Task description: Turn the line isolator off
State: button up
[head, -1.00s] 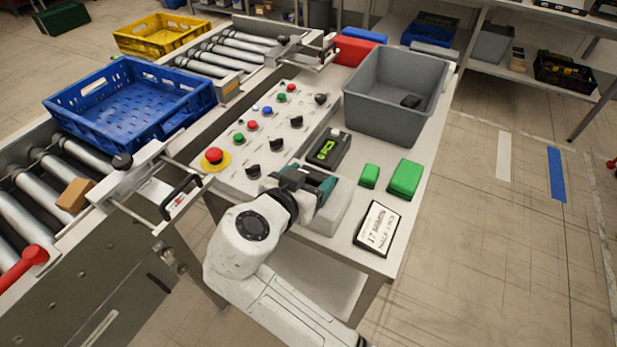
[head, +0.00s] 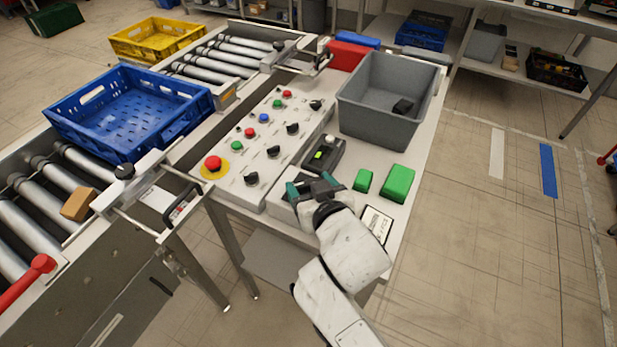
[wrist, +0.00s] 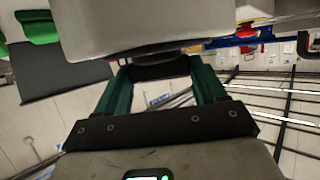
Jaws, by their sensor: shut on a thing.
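A pale grey box (head: 281,208) stands at the near edge of the panel table, partly hidden by my gripper (head: 313,187). In the wrist view the box (wrist: 150,27) fills the top middle, with a black round knob (wrist: 157,68) on the face towards me. My gripper's green fingers (wrist: 160,80) lie on either side of this knob and are shut on it. The knob looks like the isolator's switch, but I can read no label or on/off mark. In the head view the knob is hidden behind my gripper.
Left of the box lies a control panel with a red stop button (head: 213,163) and black selectors (head: 252,179). Green blocks (head: 398,183), a sign (head: 377,224) and a grey bin (head: 375,125) stand to the right. A red lever (head: 40,265) is on the conveyor.

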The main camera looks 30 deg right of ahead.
jog(key=n+y+p, duration=0.2)
jog(key=y+p, duration=0.1)
jog(key=shift+d+r+n, duration=0.25)
jog(key=shift+r+n, duration=0.05)
jog(key=shift+n, duration=0.1)
jog(key=shift+d+f+n+y+p, duration=0.1)
jog(key=shift+n+y+p, duration=0.55)
jog(key=shift+y, duration=0.25)
jog(key=n+y, duration=0.1)
jog(key=n+g+y, duration=0.1)
jog(key=shift+w+d+f+n+y, duration=0.15)
jog(key=shift+d+f+n+y, duration=0.1)
jog(key=shift+y, duration=0.15)
jog(key=shift+n+g+y+b, duration=0.5)
jog(key=shift+n+y+b, duration=0.25)
jog(key=shift+n+y, duration=0.35)
jog(key=shift+g, duration=0.3)
jog(key=o, duration=1)
jog(key=shift+o, duration=0.2)
jog(key=b+v, duration=0.2)
jog(key=v, duration=0.8)
jog(key=shift+s+d, duration=0.15)
jog(key=shift+s, duration=0.2)
